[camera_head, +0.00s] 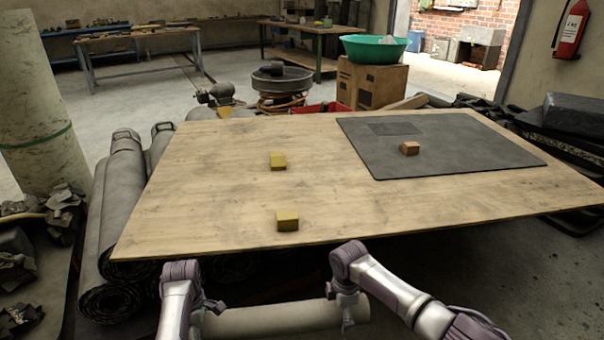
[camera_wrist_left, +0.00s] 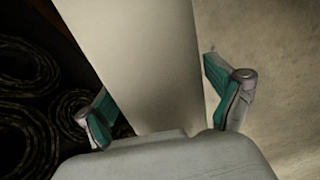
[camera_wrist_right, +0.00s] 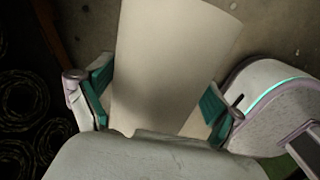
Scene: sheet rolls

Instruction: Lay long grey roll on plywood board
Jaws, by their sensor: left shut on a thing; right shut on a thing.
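The long grey roll (camera_head: 270,319) is a pale, smooth cylinder lying crosswise in front of the plywood board's near edge and lower than its top. My left gripper (camera_head: 205,308) is shut on the roll near its left end, and my right gripper (camera_head: 348,305) is shut on it near its right end. The roll runs between the fingers in the left wrist view (camera_wrist_left: 150,60) and in the right wrist view (camera_wrist_right: 165,65). The plywood board (camera_head: 220,190) is a broad, flat top behind the roll. The roll's left end is partly hidden by my left arm.
A dark grey sheet (camera_head: 450,160) lies on the board's right part with a brown block (camera_head: 409,148) on it. Two yellow blocks (camera_head: 278,161) (camera_head: 287,221) sit on the board. Dark rolls (camera_head: 118,205) stand and lie at the left. The board's left part is bare.

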